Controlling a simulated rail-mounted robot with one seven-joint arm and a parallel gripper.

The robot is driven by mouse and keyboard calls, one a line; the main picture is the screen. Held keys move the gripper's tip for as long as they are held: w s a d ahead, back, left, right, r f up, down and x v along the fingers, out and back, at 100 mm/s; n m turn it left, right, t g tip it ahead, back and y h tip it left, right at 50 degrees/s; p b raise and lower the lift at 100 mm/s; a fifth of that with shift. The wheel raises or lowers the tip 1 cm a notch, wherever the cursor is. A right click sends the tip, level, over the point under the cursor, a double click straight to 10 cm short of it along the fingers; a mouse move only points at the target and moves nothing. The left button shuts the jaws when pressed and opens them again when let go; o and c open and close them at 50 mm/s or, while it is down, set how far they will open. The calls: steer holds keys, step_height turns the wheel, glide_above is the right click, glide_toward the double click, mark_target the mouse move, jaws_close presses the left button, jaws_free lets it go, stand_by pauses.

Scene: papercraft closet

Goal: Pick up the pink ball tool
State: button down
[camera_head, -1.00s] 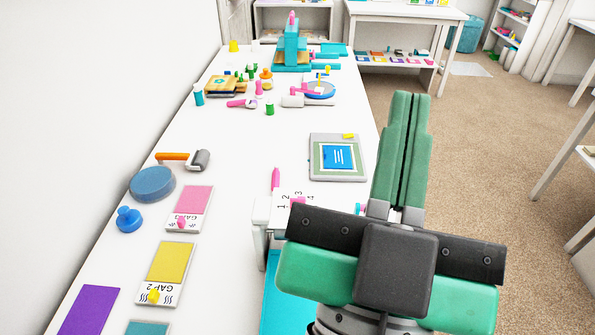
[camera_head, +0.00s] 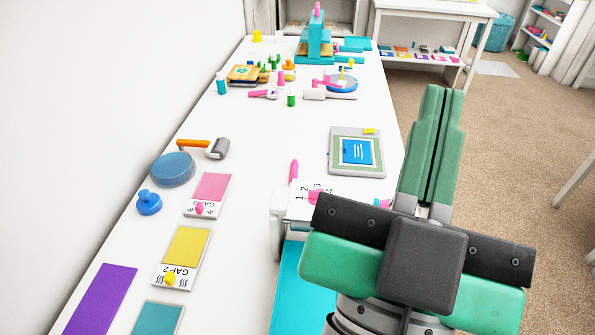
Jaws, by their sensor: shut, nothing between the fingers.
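A slim pink handle (camera_head: 294,171) stands near the table's right edge, left of the grey-framed blue card; it looks like the pink ball tool, but its tip cannot be made out. Another pink handled tool (camera_head: 263,94) lies farther back, so I cannot tell for certain which is the ball tool. My gripper (camera_head: 444,92) is shut and empty, its long green fingers pressed together and pointing away. It is right of the table edge, to the right of both pink tools and touching neither.
The white table (camera_head: 250,150) holds an orange-handled roller (camera_head: 205,147), a blue disc (camera_head: 173,170), a blue knob (camera_head: 148,203) and coloured cards (camera_head: 186,247) on the left. The framed blue card (camera_head: 357,152) lies nearest my fingers. A teal press (camera_head: 320,40) stands at the back. Carpet on the right is clear.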

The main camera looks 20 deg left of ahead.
stand_by(0.4)
steer(key=c, duration=1.2)
jaws_free()
